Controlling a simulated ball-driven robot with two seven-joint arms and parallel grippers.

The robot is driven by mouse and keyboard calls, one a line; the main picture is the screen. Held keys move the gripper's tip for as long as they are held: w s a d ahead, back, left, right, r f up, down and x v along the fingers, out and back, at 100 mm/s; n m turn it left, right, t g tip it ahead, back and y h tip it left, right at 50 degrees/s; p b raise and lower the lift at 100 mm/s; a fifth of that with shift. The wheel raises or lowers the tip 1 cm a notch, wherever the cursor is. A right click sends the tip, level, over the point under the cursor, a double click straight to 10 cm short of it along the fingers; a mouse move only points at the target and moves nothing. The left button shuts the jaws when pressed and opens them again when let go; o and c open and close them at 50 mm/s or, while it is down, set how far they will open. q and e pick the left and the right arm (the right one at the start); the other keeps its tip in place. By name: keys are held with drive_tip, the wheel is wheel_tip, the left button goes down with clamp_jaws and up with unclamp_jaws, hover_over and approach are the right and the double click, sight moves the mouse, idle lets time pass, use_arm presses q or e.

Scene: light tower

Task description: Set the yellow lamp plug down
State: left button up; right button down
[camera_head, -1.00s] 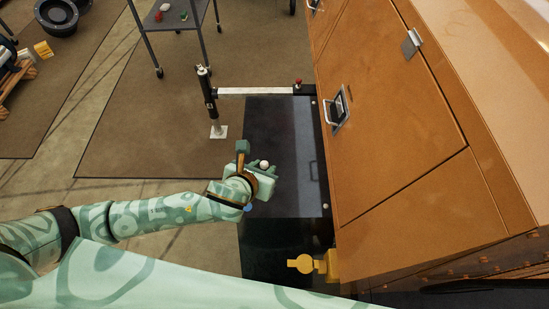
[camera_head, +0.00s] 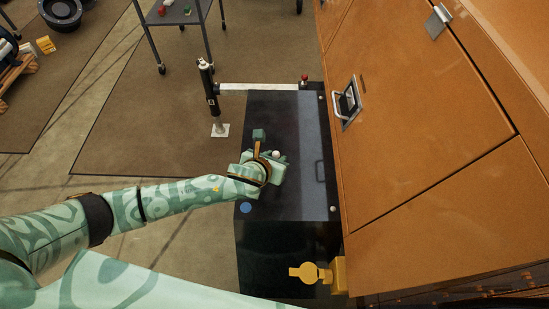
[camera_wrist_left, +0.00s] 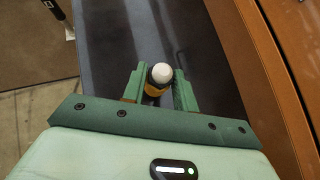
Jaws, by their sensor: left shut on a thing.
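My left gripper (camera_wrist_left: 160,92) is shut on the yellow lamp plug (camera_wrist_left: 155,89). In the left wrist view the plug shows a white rounded top, a dark collar and a yellow body between the two green fingers. In the head view my left gripper (camera_head: 277,160) is over the dark flat top (camera_head: 312,200) beside the orange body, and only the plug's white tip (camera_head: 276,153) shows. The hand hides the plug's lower end, so I cannot tell whether it touches the dark top. My right gripper is not in view.
The orange body (camera_head: 420,130) with a latch handle (camera_head: 347,103) rises on the right. A yellow fitting with a round flap (camera_head: 308,272) sticks out near the bottom. A blue disc (camera_head: 246,208) is on the dark top. A black post (camera_head: 208,88) stands at the back left.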

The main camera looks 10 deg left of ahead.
use_arm(q)
drive_tip(key=o, duration=1.1)
drive_tip(key=shift+f, duration=0.1)
drive_tip(key=shift+p+v, duration=2.7)
drive_tip(key=shift+v, duration=3.4)
drive_tip(key=shift+w, duration=0.1)
